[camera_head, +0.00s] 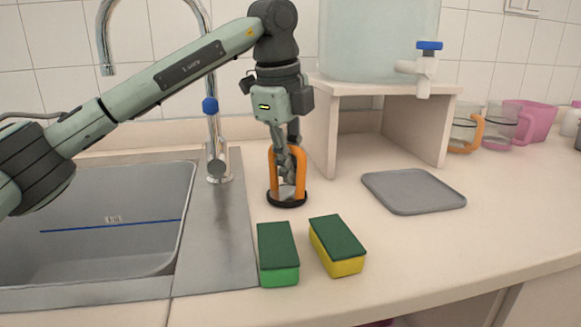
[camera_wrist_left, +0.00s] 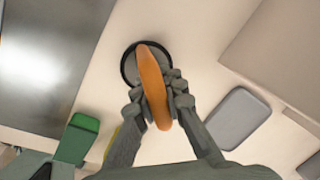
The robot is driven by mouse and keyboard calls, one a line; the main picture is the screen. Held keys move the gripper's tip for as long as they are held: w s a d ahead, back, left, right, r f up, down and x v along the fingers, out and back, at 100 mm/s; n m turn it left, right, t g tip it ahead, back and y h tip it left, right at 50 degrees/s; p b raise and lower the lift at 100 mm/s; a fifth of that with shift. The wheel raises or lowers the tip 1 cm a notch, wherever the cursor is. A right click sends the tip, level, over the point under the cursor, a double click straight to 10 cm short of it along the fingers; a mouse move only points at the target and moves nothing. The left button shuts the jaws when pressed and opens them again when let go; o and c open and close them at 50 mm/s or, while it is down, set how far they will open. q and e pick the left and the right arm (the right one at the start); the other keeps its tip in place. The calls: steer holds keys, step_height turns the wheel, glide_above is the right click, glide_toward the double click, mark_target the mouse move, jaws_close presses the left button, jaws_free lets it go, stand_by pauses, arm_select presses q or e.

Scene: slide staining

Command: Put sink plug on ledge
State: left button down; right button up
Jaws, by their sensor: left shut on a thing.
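The sink plug (camera_head: 288,200) has a tall orange loop handle and a round black-rimmed base. In the head view it is upright over the counter, right of the sink and in front of the wooden stand; its base appears to rest on the counter. My left gripper (camera_head: 286,168) comes down from above and is shut on the orange handle. In the left wrist view the orange handle of the plug (camera_wrist_left: 151,70) lies between the two fingers of the gripper (camera_wrist_left: 158,95), with the base beyond it. My right gripper is not in view.
The steel sink (camera_head: 110,235) and faucet (camera_head: 215,150) are on the left. Green-topped sponges (camera_head: 279,276) (camera_head: 347,263) lie in front of the plug. A grey tray (camera_head: 412,190) is to the right. A wooden stand (camera_head: 445,125) bears a water tank (camera_head: 375,40). Mugs (camera_head: 503,125) stand farther right.

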arm_select(q)
steer(key=shift+f, duration=0.1)
steer(key=c, duration=1.6)
jaws_free()
step_height(320, 180, up, 12)
steer(key=s+a, duration=0.1)
steer(key=s, duration=0.1)
steer(key=shift+a, duration=0.15)
